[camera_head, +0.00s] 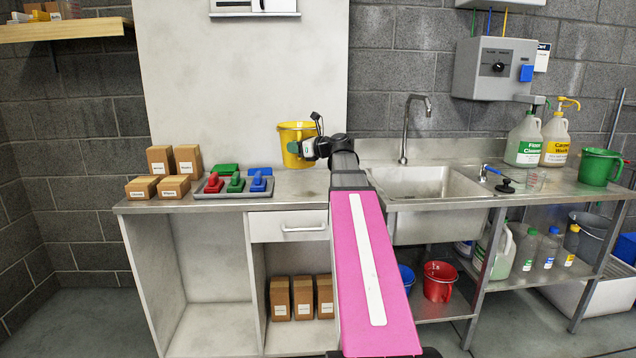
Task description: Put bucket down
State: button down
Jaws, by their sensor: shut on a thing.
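A yellow bucket (291,137) is at the back of the metal counter (300,187), left of the sink. It looks upright, and its base is at or just above the counter surface; I cannot tell whether it touches. My gripper (310,147) is at the bucket's right side and is shut on it. The gripper and wrist hide part of the bucket's right side, and the fingertips are hard to make out.
A grey tray (205,194) with red, green and blue pads lies left of the bucket. Several cardboard boxes (187,158) stand farther left. The sink (420,183) and its faucet (404,130) are to the right. A strip of counter in front of the bucket is clear.

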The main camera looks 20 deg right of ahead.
jog(key=shift+w+d+f, duration=0.7)
jog(key=shift+d+f, duration=1.15)
jog(key=shift+w+d+f, duration=0.65)
jog(key=shift+d+f, duration=1.15)
jog(key=shift+d, duration=0.1)
jog(key=shift+w+d+f, duration=0.7)
jog(key=shift+d+f, duration=1.15)
jog(key=c, duration=1.1)
grip_release()
jog(key=shift+f, duration=0.1)
jog(key=shift+s, duration=0.15)
jog(key=v, duration=1.2)
